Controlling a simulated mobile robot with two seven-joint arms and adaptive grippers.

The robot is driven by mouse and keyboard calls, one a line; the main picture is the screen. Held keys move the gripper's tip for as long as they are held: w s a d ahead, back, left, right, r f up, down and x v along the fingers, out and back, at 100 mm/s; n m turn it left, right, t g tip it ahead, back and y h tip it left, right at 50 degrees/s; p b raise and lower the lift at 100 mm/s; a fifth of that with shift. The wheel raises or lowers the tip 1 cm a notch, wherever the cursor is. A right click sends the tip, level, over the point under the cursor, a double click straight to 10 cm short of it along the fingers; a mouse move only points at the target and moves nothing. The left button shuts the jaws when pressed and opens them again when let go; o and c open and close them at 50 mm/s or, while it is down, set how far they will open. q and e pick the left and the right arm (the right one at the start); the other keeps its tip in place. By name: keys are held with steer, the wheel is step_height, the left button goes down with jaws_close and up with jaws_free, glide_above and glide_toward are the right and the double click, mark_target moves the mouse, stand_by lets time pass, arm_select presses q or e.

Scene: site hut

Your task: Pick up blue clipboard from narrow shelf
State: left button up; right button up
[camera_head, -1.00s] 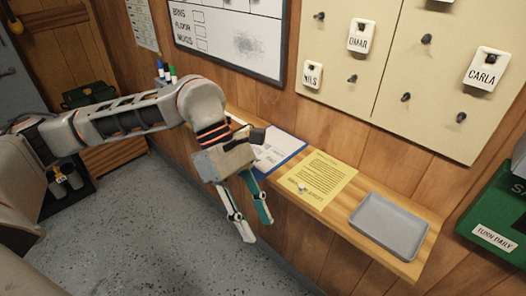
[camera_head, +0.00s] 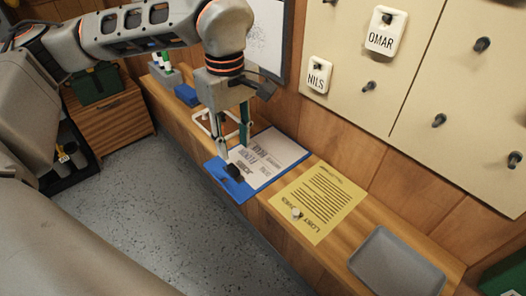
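The blue clipboard (camera_head: 240,189) lies flat on the narrow wooden shelf (camera_head: 313,248), with a white printed sheet and a black clip at its near left end. That end reaches the shelf's front edge. My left gripper (camera_head: 233,148) points down over the clipboard's left side, its white and teal fingers apart with nothing seen between them. The fingers cover part of the clipboard's left edge. I cannot tell whether the tips touch it. My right gripper is not in view.
A yellow notice (camera_head: 320,203) with a small white object (camera_head: 296,213) lies right of the clipboard. A grey tray (camera_head: 396,268) is at the shelf's right end. A blue block (camera_head: 187,95) and a pen holder (camera_head: 163,75) stand left. The pegboard wall is behind.

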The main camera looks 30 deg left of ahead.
mark_target(233, 167)
arm_select(q)
steer(key=shift+s+f, duration=0.2)
steer(key=shift+f, duration=0.25)
steer(key=shift+s+f, duration=0.2)
steer(key=shift+f, duration=0.25)
steer(key=f, duration=0.5)
steer(key=shift+a, duration=0.25)
jaws_close()
